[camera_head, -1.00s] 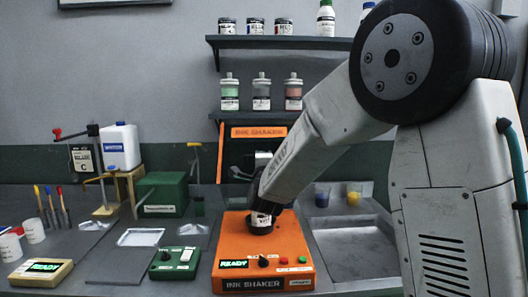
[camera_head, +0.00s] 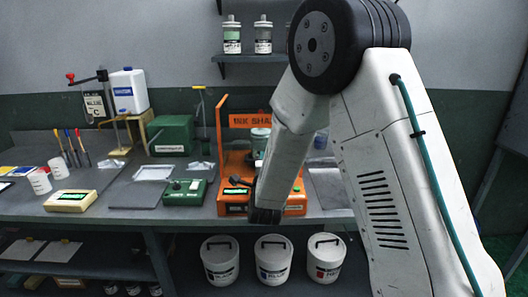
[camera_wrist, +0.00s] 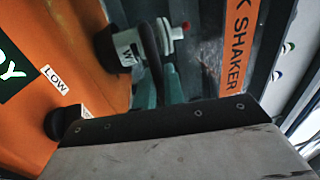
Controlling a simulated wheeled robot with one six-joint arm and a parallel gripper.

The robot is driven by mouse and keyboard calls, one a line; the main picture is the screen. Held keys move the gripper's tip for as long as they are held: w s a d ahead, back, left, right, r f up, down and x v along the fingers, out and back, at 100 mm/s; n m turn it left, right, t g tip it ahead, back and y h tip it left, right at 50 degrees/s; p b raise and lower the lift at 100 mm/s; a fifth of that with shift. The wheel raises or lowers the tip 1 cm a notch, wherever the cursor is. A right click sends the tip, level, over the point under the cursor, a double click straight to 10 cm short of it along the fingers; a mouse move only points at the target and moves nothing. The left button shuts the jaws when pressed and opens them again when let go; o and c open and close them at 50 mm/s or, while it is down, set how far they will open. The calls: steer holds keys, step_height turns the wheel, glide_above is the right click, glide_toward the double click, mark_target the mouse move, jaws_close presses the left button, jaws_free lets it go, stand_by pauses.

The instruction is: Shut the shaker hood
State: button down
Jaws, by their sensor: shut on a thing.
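The ink shaker (camera_head: 294,209) is an orange machine on the bench with a lit green READY display (camera_head: 236,209). Its hood (camera_head: 250,120), an orange panel lettered INK SHAKER, stands up at the back. The lettering also shows at the right of the wrist view (camera_wrist: 238,45). A grey-topped container (camera_head: 260,135) stands in front of the hood. My gripper (camera_head: 264,215) is low before the shaker's front, apart from the hood, and covers part of the base. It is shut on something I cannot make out. In the wrist view the LOW label (camera_wrist: 55,80) is close by.
A green control box (camera_head: 185,190) and a beige READY box (camera_head: 71,200) stand left of the shaker. Several white buckets (camera_head: 219,262) stand below the bench.

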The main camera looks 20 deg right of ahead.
steer(key=shift+f, duration=0.2)
steer(key=c, duration=1.5)
jaws_free()
steer(key=shift+w, duration=0.15)
steer(key=v, duration=0.8)
steer(key=shift+r, duration=0.1)
